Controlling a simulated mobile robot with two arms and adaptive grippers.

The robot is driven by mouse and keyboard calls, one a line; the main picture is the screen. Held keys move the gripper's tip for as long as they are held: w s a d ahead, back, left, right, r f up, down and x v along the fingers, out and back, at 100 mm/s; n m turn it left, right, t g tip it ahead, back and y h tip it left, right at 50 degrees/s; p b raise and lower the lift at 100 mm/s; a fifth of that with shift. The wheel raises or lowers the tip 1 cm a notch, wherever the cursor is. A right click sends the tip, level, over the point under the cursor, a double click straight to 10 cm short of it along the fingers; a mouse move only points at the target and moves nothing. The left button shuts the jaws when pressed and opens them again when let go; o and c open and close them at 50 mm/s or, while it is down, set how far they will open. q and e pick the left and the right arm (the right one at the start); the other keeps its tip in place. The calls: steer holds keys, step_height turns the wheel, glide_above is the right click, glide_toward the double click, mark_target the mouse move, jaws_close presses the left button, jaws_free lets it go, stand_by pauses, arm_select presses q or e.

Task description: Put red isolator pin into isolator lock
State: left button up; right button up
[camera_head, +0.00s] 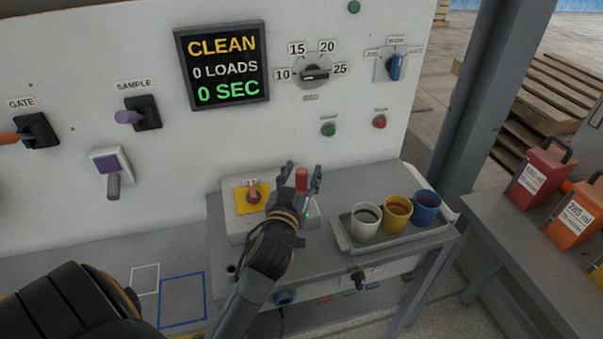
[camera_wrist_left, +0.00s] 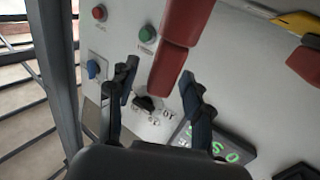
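The red isolator pin (camera_head: 302,177) shows at the right part of a pale box (camera_head: 235,227) on the grey bench. It shows large in the left wrist view (camera_wrist_left: 182,35). My left gripper (camera_head: 303,180) is open, with its fingers on either side of the pin; in the wrist view (camera_wrist_left: 160,82) there is a gap between pin and each finger. The isolator lock looks to be the yellow plate (camera_head: 242,207) with a red knob (camera_head: 253,193), just left of the gripper. The pin's lower end is hidden by my gripper. My right gripper is not in view.
A grey tray (camera_head: 344,243) with white (camera_head: 365,219), yellow (camera_head: 397,212) and blue (camera_head: 426,207) cups stands right of the box. A panel (camera_head: 220,135) with switches and a display (camera_head: 223,66) rises behind. A steel post (camera_head: 490,90) stands at the right.

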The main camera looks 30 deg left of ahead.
arm_select(q)
steer(key=shift+s+d+f, duration=0.1)
steer(key=shift+s, duration=0.15)
steer(key=v, duration=0.7)
stand_by(0.5)
